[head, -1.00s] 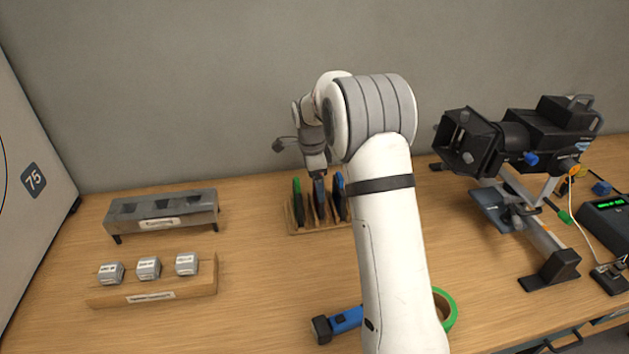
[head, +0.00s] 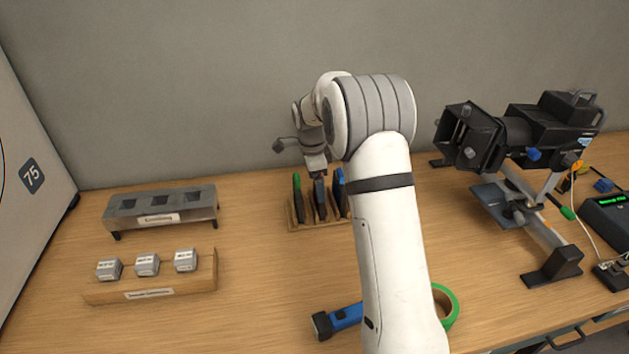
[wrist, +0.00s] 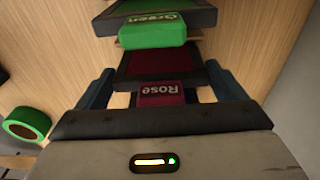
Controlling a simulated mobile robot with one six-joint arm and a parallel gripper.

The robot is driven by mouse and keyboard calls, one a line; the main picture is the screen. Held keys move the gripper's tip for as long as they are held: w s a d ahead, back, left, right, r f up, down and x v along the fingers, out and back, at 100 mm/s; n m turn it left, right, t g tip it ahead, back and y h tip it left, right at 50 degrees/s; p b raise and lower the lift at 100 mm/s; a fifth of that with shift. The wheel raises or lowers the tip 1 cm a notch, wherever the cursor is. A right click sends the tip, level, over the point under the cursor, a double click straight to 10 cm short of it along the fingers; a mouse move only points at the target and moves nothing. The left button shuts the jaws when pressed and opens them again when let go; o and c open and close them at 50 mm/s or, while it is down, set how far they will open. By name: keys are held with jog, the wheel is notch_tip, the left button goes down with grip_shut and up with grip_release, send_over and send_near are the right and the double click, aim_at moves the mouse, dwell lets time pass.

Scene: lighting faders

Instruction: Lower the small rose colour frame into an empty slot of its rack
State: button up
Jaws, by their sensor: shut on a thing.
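The rose frame (wrist: 162,64) shows in the wrist view as a dark red panel in a black border, with a "Rose" label on its tab. My gripper (wrist: 160,78) is shut on it at the tab, a blue-grey finger on each side. In the head view my gripper (head: 318,180) points down over the wooden rack (head: 294,222), in line with its middle part. The green frame (head: 297,198) stands to the left and a blue frame (head: 340,190) to the right. The rose frame's lower edge is hidden, so I cannot tell how deep it sits.
A grey stand (head: 162,208) and a wooden holder with several small grey blocks (head: 147,265) are at left. A blue torch (head: 338,320) and green tape roll (head: 446,303) lie in front. A black stage lamp (head: 520,135) stands at right. Bare table lies front of the rack.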

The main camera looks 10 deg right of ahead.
jog(key=o, duration=0.6)
jog(key=shift+r, duration=0.1)
jog(key=shift+r+p, duration=2.45)
jog(key=shift+r, duration=1.45)
